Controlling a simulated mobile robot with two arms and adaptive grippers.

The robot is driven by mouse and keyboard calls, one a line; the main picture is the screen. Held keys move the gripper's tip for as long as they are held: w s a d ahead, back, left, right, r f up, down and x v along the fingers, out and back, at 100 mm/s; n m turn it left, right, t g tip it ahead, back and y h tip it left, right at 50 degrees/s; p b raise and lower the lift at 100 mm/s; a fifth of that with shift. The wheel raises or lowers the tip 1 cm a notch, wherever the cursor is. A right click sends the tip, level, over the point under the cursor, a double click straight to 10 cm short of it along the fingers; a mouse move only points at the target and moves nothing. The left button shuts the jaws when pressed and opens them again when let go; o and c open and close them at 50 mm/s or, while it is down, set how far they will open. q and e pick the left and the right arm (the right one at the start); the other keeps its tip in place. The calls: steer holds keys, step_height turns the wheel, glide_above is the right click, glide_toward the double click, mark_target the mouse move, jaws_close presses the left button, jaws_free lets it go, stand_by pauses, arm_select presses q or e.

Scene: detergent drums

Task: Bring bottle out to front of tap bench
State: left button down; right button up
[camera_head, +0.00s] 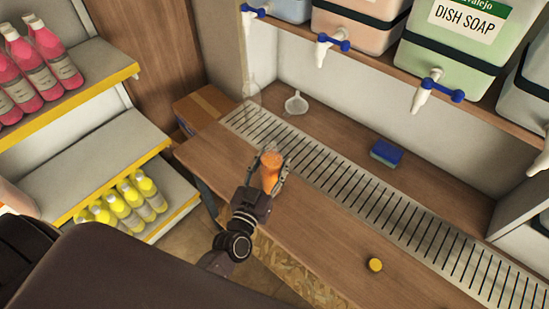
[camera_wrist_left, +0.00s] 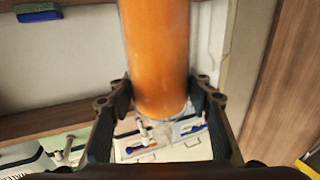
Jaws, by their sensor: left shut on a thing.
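My left gripper (camera_head: 272,165) is shut around an orange bottle (camera_head: 271,172), over the front part of the tap bench (camera_head: 310,222). The bottle stands roughly upright between the fingers. In the left wrist view the orange bottle (camera_wrist_left: 158,60) runs between both fingers, with a clear end towards the taps. Whether its base touches the bench is hidden by the gripper. A clear, see-through bottle (camera_head: 251,91) stands at the far left end of the metal drain grate (camera_head: 375,205). My right gripper is not in view.
Drums with taps (camera_head: 455,50) stand on a shelf above the bench. A white funnel (camera_head: 296,104), a blue sponge (camera_head: 386,152) and a yellow cap (camera_head: 375,265) lie on the bench. Left shelves hold pink bottles (camera_head: 45,65) and yellow bottles (camera_head: 135,198). The bench front between gripper and cap is clear.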

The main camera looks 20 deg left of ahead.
arm_select(q)
steer(key=shift+w+r, duration=0.1)
stand_by(0.3)
steer(key=c, duration=1)
jaws_free()
steer(key=shift+o, duration=0.3)
steer(key=shift+f, duration=0.25)
steer(key=s, duration=1.2)
steer(key=shift+r, duration=0.15)
